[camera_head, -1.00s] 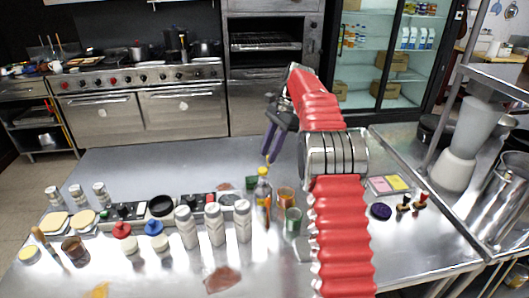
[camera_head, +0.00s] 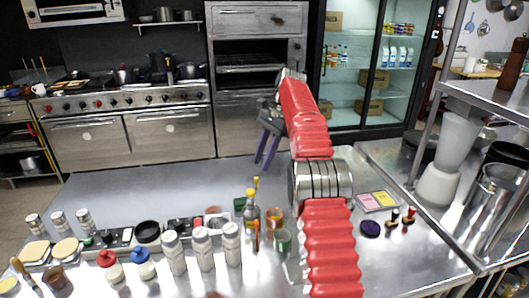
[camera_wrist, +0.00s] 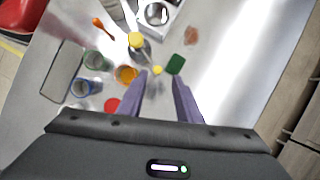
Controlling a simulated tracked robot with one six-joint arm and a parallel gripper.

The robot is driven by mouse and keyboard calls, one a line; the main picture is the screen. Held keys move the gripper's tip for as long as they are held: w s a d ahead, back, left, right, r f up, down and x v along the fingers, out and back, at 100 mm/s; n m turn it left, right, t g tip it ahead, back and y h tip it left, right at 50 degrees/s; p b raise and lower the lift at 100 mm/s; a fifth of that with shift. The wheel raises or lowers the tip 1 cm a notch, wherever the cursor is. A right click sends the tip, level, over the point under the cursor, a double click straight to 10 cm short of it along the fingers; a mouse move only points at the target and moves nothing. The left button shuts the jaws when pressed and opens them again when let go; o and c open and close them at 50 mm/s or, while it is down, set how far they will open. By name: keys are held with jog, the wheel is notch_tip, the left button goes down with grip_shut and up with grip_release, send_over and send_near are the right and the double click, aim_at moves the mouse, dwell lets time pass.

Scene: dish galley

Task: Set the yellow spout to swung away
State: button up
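The yellow spout (camera_head: 256,183) stands up from a bottle-like holder with a yellow collar (camera_head: 250,194) on the steel counter. In the wrist view, the yellow collar (camera_wrist: 136,40) and a small yellow knob (camera_wrist: 157,70) appear joined by a short stem, the knob nearer my gripper. My gripper (camera_head: 264,165) is just above the spout in the head view. In the wrist view its two purple fingers (camera_wrist: 160,77) are apart, with the knob between their tips in the picture. No contact is visible, and the height gap is hard to judge.
Close to the spout are an orange cup (camera_head: 275,218), a green cup (camera_head: 283,241) and a green block (camera_head: 239,204). White shakers (camera_head: 201,246) stand to the left. A pink and yellow pad (camera_head: 377,201) lies to the right. The counter behind (camera_head: 160,185) is clear.

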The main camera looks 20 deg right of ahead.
jog(key=shift+v, duration=1.1)
jog(key=shift+a+r, duration=0.15)
jog(key=shift+r, duration=0.05)
jog(key=s+a+r+n+t+h, duration=0.2)
jog(key=s+a+r+n, duration=0.2)
jog(key=s+a+r, duration=0.4)
jog(key=s+a+r+n+t, duration=0.1)
jog(key=s+a+r+n, duration=0.2)
jog(key=s, duration=0.5)
jog(key=s+a+f+n+t+h, duration=0.1)
jog(key=s+a+f+n, duration=0.1)
jog(key=s+f+n, duration=0.2)
jog(key=s+a+f+n+t+h, duration=0.1)
jog(key=s+f+n, duration=0.3)
jog(key=s+f, duration=0.6)
jog(key=s+a+t, duration=0.1)
jog(key=s, duration=0.8)
jog(key=shift+s+n, duration=0.2)
jog(key=shift+n, duration=0.2)
